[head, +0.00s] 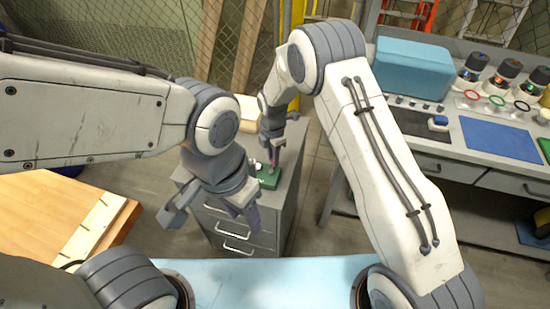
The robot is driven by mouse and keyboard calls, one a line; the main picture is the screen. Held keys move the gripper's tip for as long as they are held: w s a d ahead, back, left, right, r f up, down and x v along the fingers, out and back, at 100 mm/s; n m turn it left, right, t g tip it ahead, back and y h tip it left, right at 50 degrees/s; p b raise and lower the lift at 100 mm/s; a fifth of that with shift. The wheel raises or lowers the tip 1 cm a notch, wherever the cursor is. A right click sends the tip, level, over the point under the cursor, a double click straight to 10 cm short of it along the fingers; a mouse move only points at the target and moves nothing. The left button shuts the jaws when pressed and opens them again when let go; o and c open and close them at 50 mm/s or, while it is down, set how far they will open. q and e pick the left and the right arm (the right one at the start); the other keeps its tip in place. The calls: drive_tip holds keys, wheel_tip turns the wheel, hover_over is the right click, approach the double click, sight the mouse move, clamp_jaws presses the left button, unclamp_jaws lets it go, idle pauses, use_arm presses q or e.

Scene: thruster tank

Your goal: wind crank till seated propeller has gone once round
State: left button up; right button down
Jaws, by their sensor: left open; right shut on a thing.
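My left gripper (212,214) is open and empty, its two fingers spread in front of the grey drawer cabinet (232,228). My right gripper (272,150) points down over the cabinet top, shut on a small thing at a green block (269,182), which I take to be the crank. A small pinkish part shows just under its fingers, but my gripper hides most of it. The green block sits on the cabinet top. I cannot make out the propeller or the tank; my arms cover much of the middle.
A wooden table (45,212) stands at the left. A grey workbench (455,150) at the right holds a teal case (412,68), a blue mat (500,139) and several dark-topped jars. A chain-link fence (250,45) stands behind. Open floor shows between cabinet and workbench.

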drive_tip(key=shift+a, duration=0.1)
idle(0.5)
drive_tip(key=c, duration=0.8)
unclamp_jaws()
drive_tip(key=shift+r, duration=0.1)
wheel_tip(320, 180, up, 10)
drive_tip(key=b, duration=0.1)
drive_tip(key=shift+r, duration=0.2)
